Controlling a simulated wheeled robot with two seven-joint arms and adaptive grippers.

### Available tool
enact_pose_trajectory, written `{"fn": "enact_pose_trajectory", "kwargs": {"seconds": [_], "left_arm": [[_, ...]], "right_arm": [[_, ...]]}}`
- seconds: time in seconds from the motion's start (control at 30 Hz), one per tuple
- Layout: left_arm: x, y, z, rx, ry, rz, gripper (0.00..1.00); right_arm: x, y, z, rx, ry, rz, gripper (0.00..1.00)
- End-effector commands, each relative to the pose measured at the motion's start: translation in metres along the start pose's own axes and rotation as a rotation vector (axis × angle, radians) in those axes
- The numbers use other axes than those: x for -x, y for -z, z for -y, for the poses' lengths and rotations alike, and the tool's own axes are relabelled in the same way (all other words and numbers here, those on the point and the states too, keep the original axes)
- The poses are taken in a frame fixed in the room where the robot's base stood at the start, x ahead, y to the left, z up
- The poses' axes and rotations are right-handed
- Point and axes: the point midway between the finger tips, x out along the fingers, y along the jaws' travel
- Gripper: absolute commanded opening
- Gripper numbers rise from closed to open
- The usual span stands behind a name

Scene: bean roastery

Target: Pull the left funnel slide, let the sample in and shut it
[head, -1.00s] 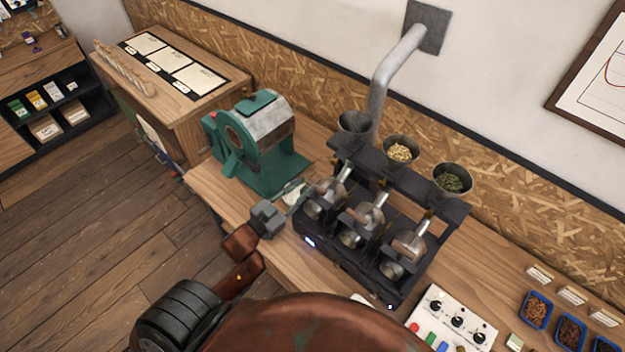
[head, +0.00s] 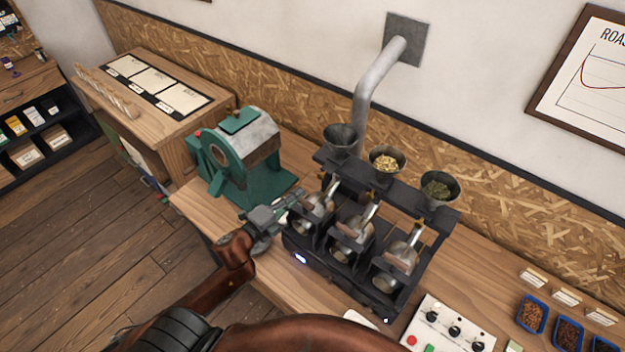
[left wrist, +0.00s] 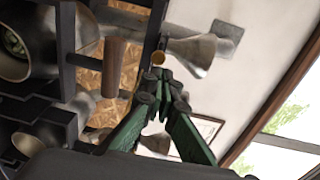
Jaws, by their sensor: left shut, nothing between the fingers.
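The left funnel (head: 340,139) is a dark grey cone above the left drum (head: 318,207) of the black three-drum roaster (head: 330,279); no beans show in it. In the left wrist view, a metal funnel (left wrist: 190,52) stands beyond my fingers, with a small brass knob (left wrist: 158,57) beside it. My left gripper (head: 297,203) is at the left side of the roaster, by the left drum. In the left wrist view its green fingers (left wrist: 163,78) are shut and empty, their tips just short of the knob. My right gripper is out of view.
The middle funnel (head: 387,161) holds pale beans and the right funnel (head: 438,188) green ones. A wooden drum handle (left wrist: 110,68) is close left of my fingers in the wrist view. A green machine (head: 240,155) stands left of the roaster, a switch panel (head: 450,325) to its right.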

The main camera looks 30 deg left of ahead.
Motion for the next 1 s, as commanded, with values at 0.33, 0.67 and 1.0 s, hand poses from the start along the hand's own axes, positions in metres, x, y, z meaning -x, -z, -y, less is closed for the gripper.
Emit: {"fn": "enact_pose_trajectory", "kwargs": {"seconds": [0.33, 0.67, 1.0], "left_arm": [[-0.061, 0.001, 0.002, 0.004, 0.000, 0.000, 0.00], [-0.074, 0.001, -0.001, 0.003, -0.001, 0.000, 0.00], [-0.075, -0.007, -0.001, 0.003, -0.001, 0.013, 0.00]], "right_arm": [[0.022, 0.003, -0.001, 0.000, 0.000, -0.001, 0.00], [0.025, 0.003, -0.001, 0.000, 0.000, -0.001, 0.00], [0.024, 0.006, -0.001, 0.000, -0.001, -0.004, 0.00]]}}
